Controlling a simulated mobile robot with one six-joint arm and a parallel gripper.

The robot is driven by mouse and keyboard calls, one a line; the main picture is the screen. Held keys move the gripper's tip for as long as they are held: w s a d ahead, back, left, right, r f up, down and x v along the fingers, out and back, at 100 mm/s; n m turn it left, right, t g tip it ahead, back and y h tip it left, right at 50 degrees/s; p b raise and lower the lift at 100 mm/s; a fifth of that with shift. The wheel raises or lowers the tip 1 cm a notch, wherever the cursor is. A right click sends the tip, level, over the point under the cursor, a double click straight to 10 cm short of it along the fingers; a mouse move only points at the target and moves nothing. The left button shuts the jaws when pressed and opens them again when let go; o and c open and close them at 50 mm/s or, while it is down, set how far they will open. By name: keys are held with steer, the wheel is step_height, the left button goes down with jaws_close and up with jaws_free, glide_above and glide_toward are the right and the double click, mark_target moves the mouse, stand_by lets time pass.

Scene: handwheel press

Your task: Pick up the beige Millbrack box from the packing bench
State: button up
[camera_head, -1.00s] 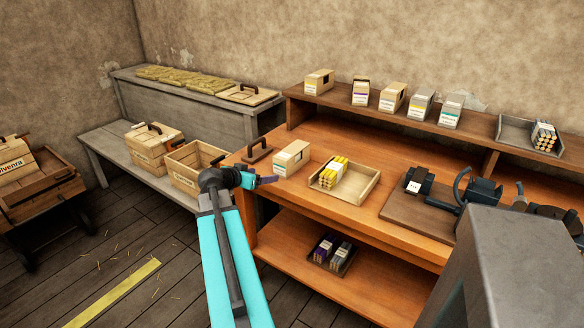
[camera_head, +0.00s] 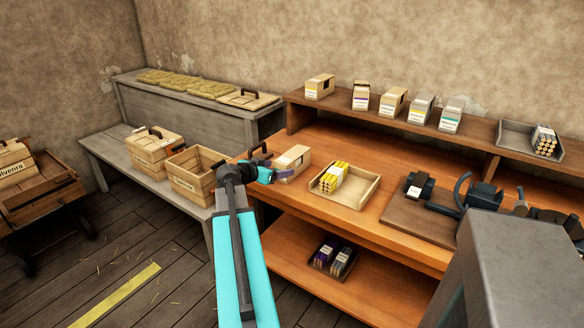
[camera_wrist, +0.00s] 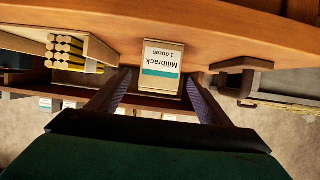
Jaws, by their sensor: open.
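The beige Millbrack box (camera_head: 296,161) sits on the orange-brown packing bench (camera_head: 385,214), near its left end. In the wrist view the box (camera_wrist: 162,62) appears upside down, its label reading "Millbrack 1 dozen" above a green band. My gripper (camera_head: 284,175) is open and empty, in front of the box's near end. In the wrist view its two fingers (camera_wrist: 158,92) point at the box, one on each side of its label end. In the head view the gripper hides part of the box's lower front.
An open tray of yellow-tipped sticks (camera_head: 344,184) stands right of the box. Several boxes (camera_head: 393,102) line the raised shelf. An open wooden crate (camera_head: 192,182) stands on the grey bench at left.

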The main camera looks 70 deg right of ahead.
steer(key=shift+p+x, duration=0.3)
steer(key=shift+x, duration=2.2)
steer(key=shift+d, duration=0.1)
steer(key=shift+p+x, duration=0.9)
steer(key=shift+x, duration=1.65)
steer(key=c, duration=1.2)
